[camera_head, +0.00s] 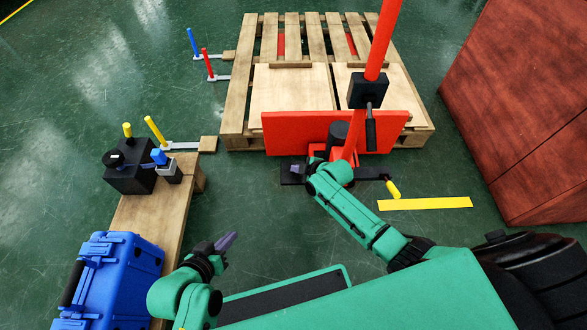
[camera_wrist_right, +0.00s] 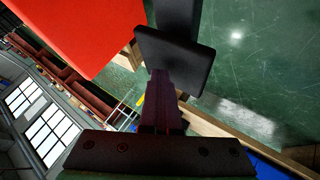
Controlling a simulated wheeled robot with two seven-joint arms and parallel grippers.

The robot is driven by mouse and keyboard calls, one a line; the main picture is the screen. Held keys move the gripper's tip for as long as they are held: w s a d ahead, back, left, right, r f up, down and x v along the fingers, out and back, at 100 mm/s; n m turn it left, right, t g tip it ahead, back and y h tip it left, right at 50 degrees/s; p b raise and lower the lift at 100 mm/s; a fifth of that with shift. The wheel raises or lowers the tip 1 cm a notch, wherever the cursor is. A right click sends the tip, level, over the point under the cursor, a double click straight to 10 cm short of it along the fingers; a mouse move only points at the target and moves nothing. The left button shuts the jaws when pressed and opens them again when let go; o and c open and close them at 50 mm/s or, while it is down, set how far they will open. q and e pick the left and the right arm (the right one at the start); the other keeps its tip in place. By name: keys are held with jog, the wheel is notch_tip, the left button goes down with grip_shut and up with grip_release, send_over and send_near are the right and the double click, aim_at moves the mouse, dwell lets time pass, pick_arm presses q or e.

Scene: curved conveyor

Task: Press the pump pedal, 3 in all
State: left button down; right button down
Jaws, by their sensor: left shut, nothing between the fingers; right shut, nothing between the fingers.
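The pump pedal (camera_head: 286,180) is a flat black plate low at the left of the red pallet jack's base. In the right wrist view, the black pedal plate (camera_wrist_right: 178,62) lies across the fingertips. My right gripper (camera_head: 297,170) is shut and empty, with its tips at the pedal. In the wrist view, the purple fingers (camera_wrist_right: 160,80) meet the plate's edge, and I cannot tell whether they press on it. My left gripper (camera_head: 231,239) is shut and empty, away from the pedal, right of the wooden bench.
The red pallet jack (camera_head: 277,131) stands at a wooden pallet (camera_head: 238,97) with boards on it. A yellow-gripped lever (camera_head: 393,189) is right of its base. A red-brown crate (camera_head: 520,100) is at right.

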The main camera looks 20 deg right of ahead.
jog(key=shift+f, duration=0.45)
jog(key=shift+s, duration=0.1)
jog(key=shift+r+p, duration=1.8)
jog(key=shift+r, duration=0.2)
notch_tip(320, 180, up, 5)
jog(key=p, duration=0.5)
jog(key=shift+r, duration=0.1)
dwell(1.5)
